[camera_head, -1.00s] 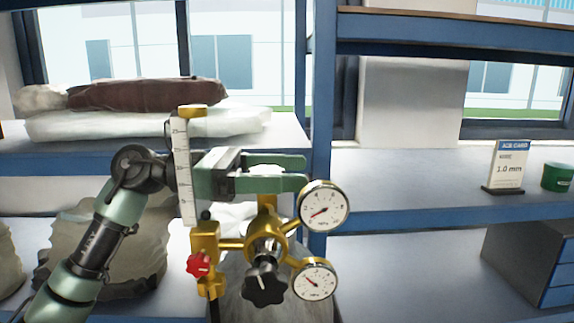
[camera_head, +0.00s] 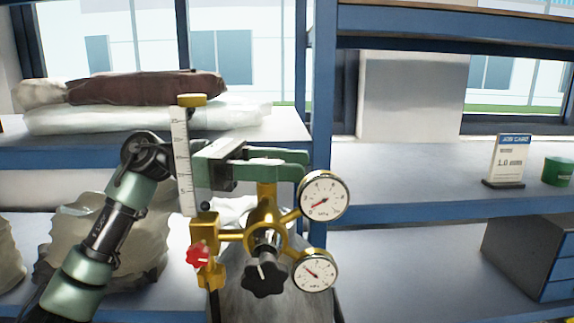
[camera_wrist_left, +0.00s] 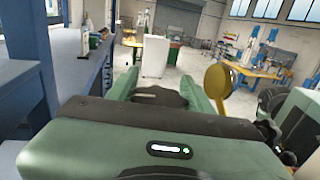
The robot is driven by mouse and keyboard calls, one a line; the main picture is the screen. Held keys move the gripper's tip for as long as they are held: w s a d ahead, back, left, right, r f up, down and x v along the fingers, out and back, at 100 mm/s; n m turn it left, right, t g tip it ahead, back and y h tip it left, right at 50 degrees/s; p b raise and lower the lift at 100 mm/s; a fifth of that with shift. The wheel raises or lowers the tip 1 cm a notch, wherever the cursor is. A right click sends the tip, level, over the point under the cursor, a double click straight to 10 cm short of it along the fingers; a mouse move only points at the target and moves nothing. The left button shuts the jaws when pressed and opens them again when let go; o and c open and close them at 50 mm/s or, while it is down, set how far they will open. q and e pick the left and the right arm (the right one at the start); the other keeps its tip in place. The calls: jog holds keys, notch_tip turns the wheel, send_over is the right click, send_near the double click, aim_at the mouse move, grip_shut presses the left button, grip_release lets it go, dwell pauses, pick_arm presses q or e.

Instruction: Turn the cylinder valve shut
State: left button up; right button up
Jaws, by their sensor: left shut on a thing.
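The grey gas cylinder (camera_head: 232,290) stands upright in the head view, with a brass regulator (camera_head: 262,215) at its top. My left gripper (camera_head: 292,164) reaches in from the left above the regulator, its fingers level and pointing right. It is shut on the valve handwheel, which the fingers mostly hide in the head view. In the left wrist view the dark handwheel (camera_wrist_left: 158,96) shows between the two green fingers. The regulator carries an upper gauge (camera_head: 323,195), a lower gauge (camera_head: 314,271), a black knob (camera_head: 264,279) and a red knob (camera_head: 198,256). My right gripper is out of view.
A scaled flow tube (camera_head: 181,160) with a brass cap stands upright close to my left wrist. A blue shelf post (camera_head: 317,120) rises right behind the gripper. Wrapped bundles (camera_head: 140,95) lie on the left shelf. A small sign (camera_head: 508,160) and a green roll (camera_head: 557,171) stand right.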

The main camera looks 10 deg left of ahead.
pick_arm(q)
jog(key=o, duration=1.4)
jog(key=shift+c, duration=0.2)
jog(key=shift+a, duration=0.3)
jog(key=a+b, duration=0.1)
jog(key=a, duration=0.2)
jog(key=a+b, duration=0.2)
jog(key=a, duration=0.1)
jog(key=shift+s+a+f, duration=0.1)
jog(key=shift+s+a, duration=0.1)
jog(key=shift+a, duration=0.45)
